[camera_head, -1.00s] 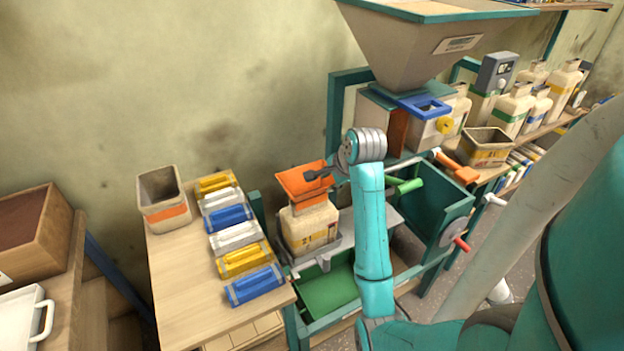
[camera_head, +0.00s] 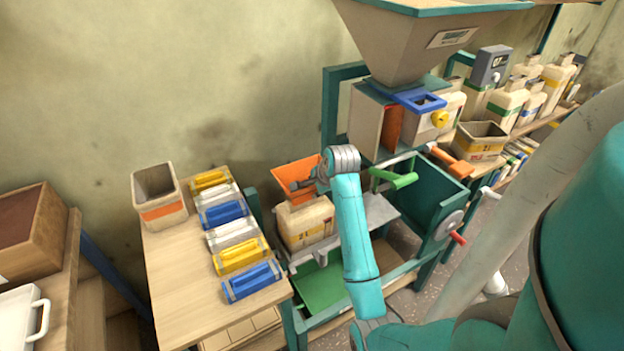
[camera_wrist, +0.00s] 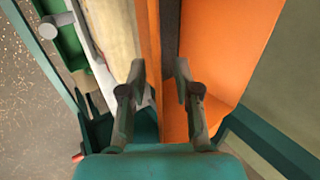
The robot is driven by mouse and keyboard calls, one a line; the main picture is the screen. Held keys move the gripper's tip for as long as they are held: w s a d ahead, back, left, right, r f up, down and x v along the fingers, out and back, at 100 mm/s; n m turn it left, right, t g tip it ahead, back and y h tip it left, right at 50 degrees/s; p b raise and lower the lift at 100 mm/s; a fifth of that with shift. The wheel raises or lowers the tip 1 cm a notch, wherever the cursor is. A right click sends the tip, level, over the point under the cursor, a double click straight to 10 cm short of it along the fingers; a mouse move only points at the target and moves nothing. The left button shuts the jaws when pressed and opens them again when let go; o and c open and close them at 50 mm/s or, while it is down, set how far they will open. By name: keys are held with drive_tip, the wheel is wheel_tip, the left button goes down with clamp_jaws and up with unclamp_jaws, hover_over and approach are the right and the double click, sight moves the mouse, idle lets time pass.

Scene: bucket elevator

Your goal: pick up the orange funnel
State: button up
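The orange funnel (camera_head: 296,172) sits on top of the cream container (camera_head: 305,225), which stands on the bench of the teal machine. In the head view my gripper (camera_head: 298,186) is at the funnel's front right side and hides part of it. In the wrist view the funnel (camera_wrist: 225,50) fills the middle and right. My gripper's two fingers (camera_wrist: 158,78) are apart there, with orange funnel surface and a darker strip showing between them. I cannot tell whether either finger touches the funnel.
A green handle (camera_head: 395,179) and an orange handle (camera_head: 450,162) stick out at the right. A hopper (camera_head: 415,45) hangs above. A wooden table (camera_head: 185,270) at the left carries several coloured blocks and a bin (camera_head: 160,205).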

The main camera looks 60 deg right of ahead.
clamp_jaws()
drive_tip(key=shift+r, duration=0.1)
